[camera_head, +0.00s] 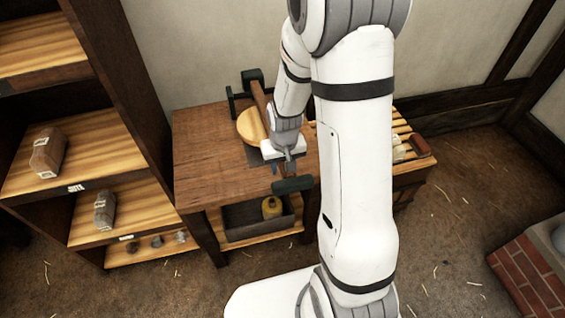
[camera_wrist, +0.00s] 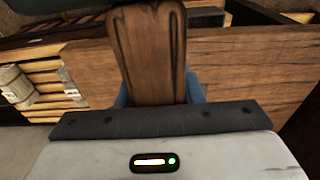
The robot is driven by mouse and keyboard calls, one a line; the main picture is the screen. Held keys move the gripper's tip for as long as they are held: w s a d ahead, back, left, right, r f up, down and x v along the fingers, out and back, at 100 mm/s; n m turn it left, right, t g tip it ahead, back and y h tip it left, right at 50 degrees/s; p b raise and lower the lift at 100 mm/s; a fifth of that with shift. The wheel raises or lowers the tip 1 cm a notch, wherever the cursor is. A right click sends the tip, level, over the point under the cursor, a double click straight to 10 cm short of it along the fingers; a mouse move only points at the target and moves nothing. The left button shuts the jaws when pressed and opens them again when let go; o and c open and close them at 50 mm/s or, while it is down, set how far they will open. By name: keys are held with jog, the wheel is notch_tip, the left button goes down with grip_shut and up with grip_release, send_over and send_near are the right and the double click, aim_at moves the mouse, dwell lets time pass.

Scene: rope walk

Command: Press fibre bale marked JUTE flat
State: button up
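My gripper (camera_head: 286,168) is low over the wooden bench (camera_head: 205,150), at a dark press frame (camera_head: 252,76) with a wooden bar (camera_head: 260,97). In the wrist view the wooden bar (camera_wrist: 148,50) fills the gap between my blue fingers, which touch both its sides. A brown bale (camera_head: 47,152) with pale labels lies on the shelf above a tag (camera_head: 76,188) that seems to read JUTE. A grey bale (camera_head: 105,208) lies one shelf lower. Their own markings are too small to read. No bale shows under the bar; my arm hides part of the press.
A round wooden disc (camera_head: 252,125) lies on the bench behind my gripper. A dark tray with a yellowish bottle (camera_head: 271,207) is below the bench top. A slatted stand (camera_head: 407,135) is to the right. A brick structure (camera_head: 535,272) is at lower right. The floor between is open.

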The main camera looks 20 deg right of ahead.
jog(key=o, duration=0.4)
jog(key=shift+w, duration=0.1)
jog(key=shift+c, duration=0.2)
jog(key=shift+s+r+p, duration=0.2)
jog(key=shift+r+p, duration=0.15)
jog(key=shift+r, duration=1.6)
jog(key=shift+s+r+p, duration=0.15)
jog(key=shift+r+p, duration=0.15)
jog(key=shift+r, duration=1.6)
